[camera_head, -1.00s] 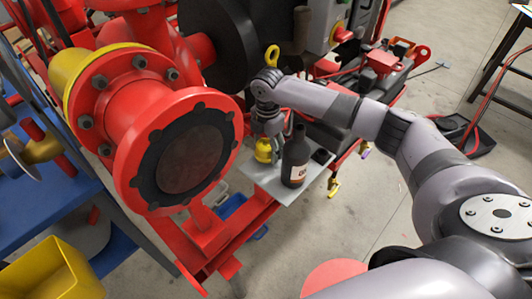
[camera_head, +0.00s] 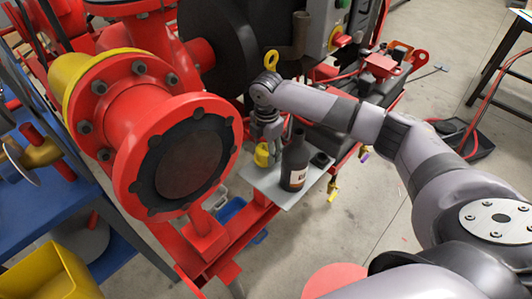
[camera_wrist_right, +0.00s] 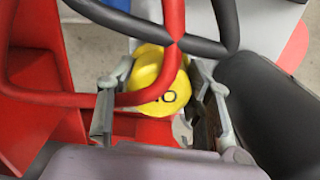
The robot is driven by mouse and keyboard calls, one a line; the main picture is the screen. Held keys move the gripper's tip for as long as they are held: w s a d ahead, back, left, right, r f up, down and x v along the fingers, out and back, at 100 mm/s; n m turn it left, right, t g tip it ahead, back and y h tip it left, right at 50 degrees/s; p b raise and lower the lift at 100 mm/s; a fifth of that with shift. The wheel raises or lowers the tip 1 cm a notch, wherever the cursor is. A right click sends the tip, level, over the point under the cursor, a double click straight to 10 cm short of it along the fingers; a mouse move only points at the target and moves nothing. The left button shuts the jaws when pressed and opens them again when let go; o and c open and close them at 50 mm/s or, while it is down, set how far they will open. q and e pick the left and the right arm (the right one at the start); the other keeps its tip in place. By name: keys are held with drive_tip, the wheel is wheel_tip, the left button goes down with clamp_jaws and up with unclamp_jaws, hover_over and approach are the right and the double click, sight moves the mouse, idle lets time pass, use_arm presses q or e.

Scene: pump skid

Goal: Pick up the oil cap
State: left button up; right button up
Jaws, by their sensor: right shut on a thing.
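The yellow oil cap (camera_head: 262,155) is at the left of a small grey shelf (camera_head: 285,186), beside the dark bottle (camera_head: 295,163). My right gripper (camera_head: 265,148) points down over it and is shut on it. In the right wrist view the cap (camera_wrist_right: 160,75), with dark lettering, sits between the two fingers (camera_wrist_right: 160,100). A red hose crosses in front of part of it. I cannot tell whether the cap touches the shelf. My left gripper is not in view.
A large red flanged pipe (camera_head: 185,160) stands close to the left of the gripper. A small black part (camera_head: 321,160) is on the shelf right of the bottle. In the right wrist view a dark hose (camera_wrist_right: 150,30) crosses near the cap.

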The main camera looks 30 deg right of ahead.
sight(266, 147)
wheel_tip(266, 147, up, 20)
drive_tip(key=shift+p, duration=0.4)
idle(0.4)
